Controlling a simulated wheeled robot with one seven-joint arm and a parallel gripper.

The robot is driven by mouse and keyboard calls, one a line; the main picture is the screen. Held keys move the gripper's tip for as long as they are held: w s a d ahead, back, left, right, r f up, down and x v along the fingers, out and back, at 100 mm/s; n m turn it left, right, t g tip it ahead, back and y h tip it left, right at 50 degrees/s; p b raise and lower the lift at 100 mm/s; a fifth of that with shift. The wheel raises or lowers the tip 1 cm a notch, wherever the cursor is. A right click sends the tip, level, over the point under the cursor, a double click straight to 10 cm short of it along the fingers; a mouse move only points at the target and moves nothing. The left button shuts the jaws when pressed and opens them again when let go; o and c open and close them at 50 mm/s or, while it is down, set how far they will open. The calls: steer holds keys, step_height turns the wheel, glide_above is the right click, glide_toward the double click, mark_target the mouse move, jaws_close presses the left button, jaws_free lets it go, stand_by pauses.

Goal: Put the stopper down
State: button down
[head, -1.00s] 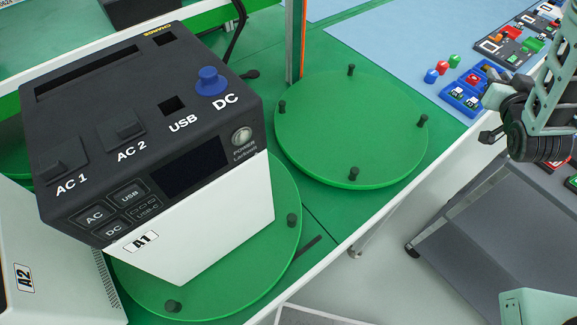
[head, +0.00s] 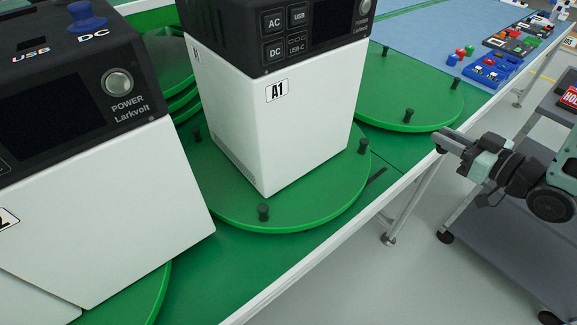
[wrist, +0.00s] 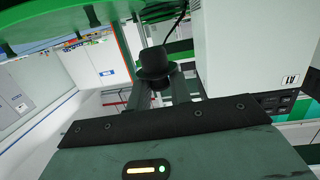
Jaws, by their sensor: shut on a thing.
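A black, hat-shaped stopper (wrist: 154,66) is held upright between the fingers of my gripper (wrist: 157,80) in the wrist view. The gripper is shut on it. In the head view my gripper (head: 441,143) is at the right, by the white front edge of the green table and above the grey cart; the stopper is hard to make out there. A blue stopper (head: 86,16) sits on the DC socket of the left power station (head: 110,215). The A1 power station (head: 280,125) stands on a green turntable (head: 320,205); its top is out of view.
An empty green turntable (head: 415,95) with black pegs lies behind A1. A blue mat (head: 430,40) with blue trays (head: 490,68) of small parts is farther back. The grey cart (head: 500,235) stands on the right. Bare green tabletop (head: 225,265) shows at the front.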

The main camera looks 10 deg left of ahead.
steer(key=s+a+f+n+g+y+b, duration=0.3)
steer(key=s+f+n+g+y+b, duration=0.15)
steer(key=s+g, duration=0.35)
steer(key=shift+n+t+h, duration=0.45)
steer(key=shift+t, duration=0.15)
steer(key=x, duration=0.5)
steer(key=r+x, duration=0.1)
steer(key=x, duration=0.4)
steer(key=r+x, duration=0.1)
steer(key=x, duration=0.5)
steer(key=shift+s+a+r, duration=0.1)
steer(key=shift+s+a, duration=0.2)
steer(key=f, duration=0.1)
steer(key=a+f, duration=0.1)
steer(key=f, duration=0.1)
steer(key=shift+w+a+f, duration=0.15)
steer(key=shift+a, duration=0.05)
steer(key=shift+f, duration=0.1)
steer(key=shift+f, duration=0.15)
steer(key=c, duration=1.3)
jaws_free()
